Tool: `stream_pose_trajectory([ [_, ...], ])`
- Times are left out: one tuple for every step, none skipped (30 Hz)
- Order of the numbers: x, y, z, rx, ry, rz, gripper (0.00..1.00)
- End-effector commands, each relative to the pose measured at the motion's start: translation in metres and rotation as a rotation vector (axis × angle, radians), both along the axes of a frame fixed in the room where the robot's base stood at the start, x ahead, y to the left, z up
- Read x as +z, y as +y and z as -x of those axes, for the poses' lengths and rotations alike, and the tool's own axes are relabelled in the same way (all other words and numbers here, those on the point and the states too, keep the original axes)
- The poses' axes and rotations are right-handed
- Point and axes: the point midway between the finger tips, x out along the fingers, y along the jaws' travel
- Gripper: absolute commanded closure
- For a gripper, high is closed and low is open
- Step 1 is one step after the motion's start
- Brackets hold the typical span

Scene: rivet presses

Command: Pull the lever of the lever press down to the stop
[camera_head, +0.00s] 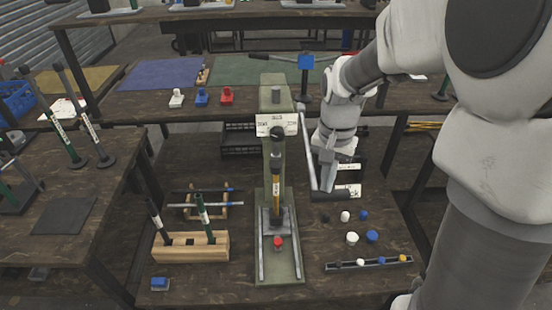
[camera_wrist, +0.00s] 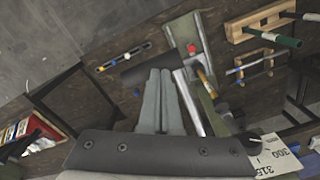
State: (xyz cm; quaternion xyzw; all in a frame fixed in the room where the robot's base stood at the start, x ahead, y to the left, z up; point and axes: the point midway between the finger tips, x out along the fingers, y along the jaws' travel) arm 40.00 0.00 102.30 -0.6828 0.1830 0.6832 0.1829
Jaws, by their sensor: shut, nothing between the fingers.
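The lever press (camera_head: 275,150) is a pale green column on a long base plate, in the middle of the near table. Its lever (camera_head: 307,150) is a silver rod hanging steeply down on the right of the column, with a dark grip (camera_head: 332,194) at the low end. My gripper (camera_head: 328,186) is shut and empty, just above this grip. In the wrist view the fingertips (camera_wrist: 160,72) overlap the grip's edge (camera_wrist: 140,70), and the rod (camera_wrist: 188,104) runs beside the fingers. I cannot tell whether they touch. A red piece (camera_head: 278,242) sits on the press base.
A wooden rack (camera_head: 190,247) with dark-handled tools and a blue block (camera_head: 160,284) are left of the press. Several white and blue caps (camera_head: 352,238) and a dark strip (camera_head: 370,264) lie to its right. A table with more levers stands at the left.

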Motion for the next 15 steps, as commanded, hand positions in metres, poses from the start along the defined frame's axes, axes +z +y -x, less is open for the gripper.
stream_pose_trajectory([
  [0.015,0.0,0.001,0.0,0.001,0.0,1.0],
  [0.02,0.0,0.002,0.0,0.001,0.0,1.0],
  [0.026,0.0,0.003,0.0,0.001,0.0,1.0],
  [0.03,0.0,0.003,0.0,0.001,0.0,1.0],
  [0.034,0.0,0.004,0.0,0.001,0.0,1.0],
  [0.037,0.0,0.004,0.0,0.001,0.0,1.0],
  [0.039,0.0,0.005,0.0,0.001,0.0,1.0],
  [0.039,0.0,0.005,0.0,0.001,0.0,1.0],
  [0.039,0.0,0.005,0.0,0.001,0.0,1.0],
  [0.038,0.0,0.005,0.0,0.001,0.0,1.0],
  [0.038,0.0,0.005,0.0,0.001,0.0,1.0],
  [0.039,0.0,0.005,0.0,0.001,0.0,1.0],
  [0.041,0.0,0.005,0.0,0.001,0.0,1.0],
  [0.043,0.0,0.005,0.0,0.001,0.0,1.0],
  [0.048,0.0,0.004,0.0,0.0,0.0,1.0],
])
